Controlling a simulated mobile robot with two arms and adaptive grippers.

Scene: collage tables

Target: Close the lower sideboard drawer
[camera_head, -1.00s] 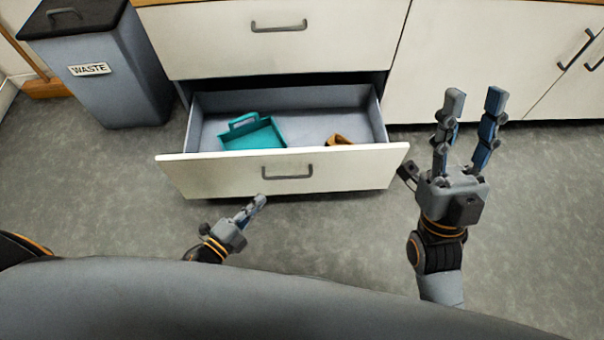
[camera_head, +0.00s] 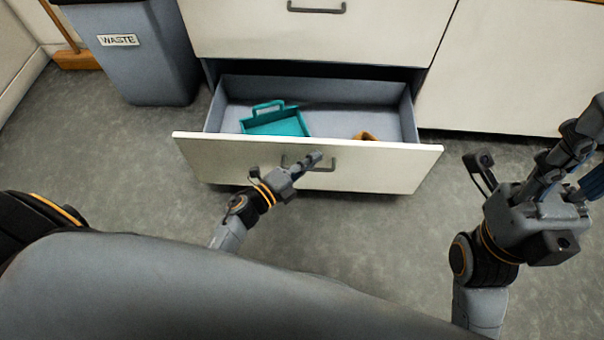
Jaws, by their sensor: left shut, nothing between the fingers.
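The lower sideboard drawer (camera_head: 395,168) stands pulled out, with a white front and a grey inside. Its dark handle (camera_head: 325,167) is partly hidden by my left gripper. My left gripper (camera_head: 312,160) is shut and empty, with its fingertips in front of the drawer front at the handle; I cannot tell whether they touch. A teal tray (camera_head: 285,124) with a handle and a small orange-brown object (camera_head: 366,136) lie in the drawer. My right gripper (camera_head: 588,150) is open at the right edge, apart from the drawer, with its fingers partly cut off.
The upper drawer (camera_head: 380,30) above is shut. A grey waste bin (camera_head: 150,60) stands left of the sideboard, with a broom (camera_head: 75,58) further left. A white cabinet door (camera_head: 500,75) is at the right. The grey floor (camera_head: 120,160) in front is clear.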

